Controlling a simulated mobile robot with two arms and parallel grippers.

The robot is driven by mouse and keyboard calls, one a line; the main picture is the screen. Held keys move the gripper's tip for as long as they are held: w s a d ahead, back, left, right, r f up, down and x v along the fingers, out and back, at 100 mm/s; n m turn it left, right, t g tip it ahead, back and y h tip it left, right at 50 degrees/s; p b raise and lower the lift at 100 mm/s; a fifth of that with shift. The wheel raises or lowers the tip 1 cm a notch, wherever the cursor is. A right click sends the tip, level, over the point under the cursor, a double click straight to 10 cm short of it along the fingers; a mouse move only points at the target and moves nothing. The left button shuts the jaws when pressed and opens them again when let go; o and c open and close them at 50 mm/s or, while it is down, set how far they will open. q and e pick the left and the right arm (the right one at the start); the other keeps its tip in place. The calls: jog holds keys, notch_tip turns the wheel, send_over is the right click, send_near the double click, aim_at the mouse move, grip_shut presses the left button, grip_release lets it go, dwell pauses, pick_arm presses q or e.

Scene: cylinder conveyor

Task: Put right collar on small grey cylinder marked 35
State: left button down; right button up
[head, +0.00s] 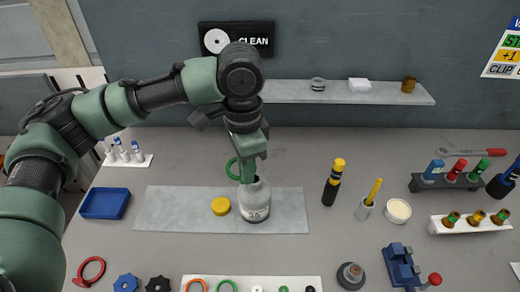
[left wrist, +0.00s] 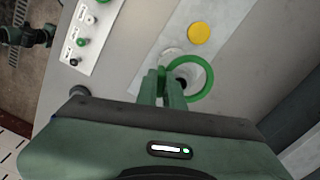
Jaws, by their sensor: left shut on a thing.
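My left gripper (head: 246,172) points down above a small pale grey bottle-shaped cylinder (head: 256,204) that stands upright on the grey mat. It is shut on a green ring-shaped collar (head: 232,169). In the left wrist view the fingers (left wrist: 172,88) pinch the edge of the collar (left wrist: 208,79), and the dark mouth of the cylinder shows partly through the ring. The collar is near the cylinder's neck; I cannot tell whether they touch. The marking on the cylinder is too small to read. My right gripper is not in view.
A yellow disc (head: 221,206) lies on the mat (head: 165,210) just left of the cylinder. A white tray (head: 270,281) with orange and green rings is at the front. A blue tray (head: 105,204) is at left. A black-and-yellow tool (head: 333,183) stands to the right.

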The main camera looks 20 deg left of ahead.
pick_arm(q)
jog(key=f+m+b, duration=0.1)
jog(key=w+f+m+b, duration=0.1)
jog(key=m+b, duration=0.1)
jog(key=d+f+m+b, duration=0.1)
jog(key=b, duration=0.1)
jog(key=shift+w, duration=0.2)
jog(key=shift+f, duration=0.8)
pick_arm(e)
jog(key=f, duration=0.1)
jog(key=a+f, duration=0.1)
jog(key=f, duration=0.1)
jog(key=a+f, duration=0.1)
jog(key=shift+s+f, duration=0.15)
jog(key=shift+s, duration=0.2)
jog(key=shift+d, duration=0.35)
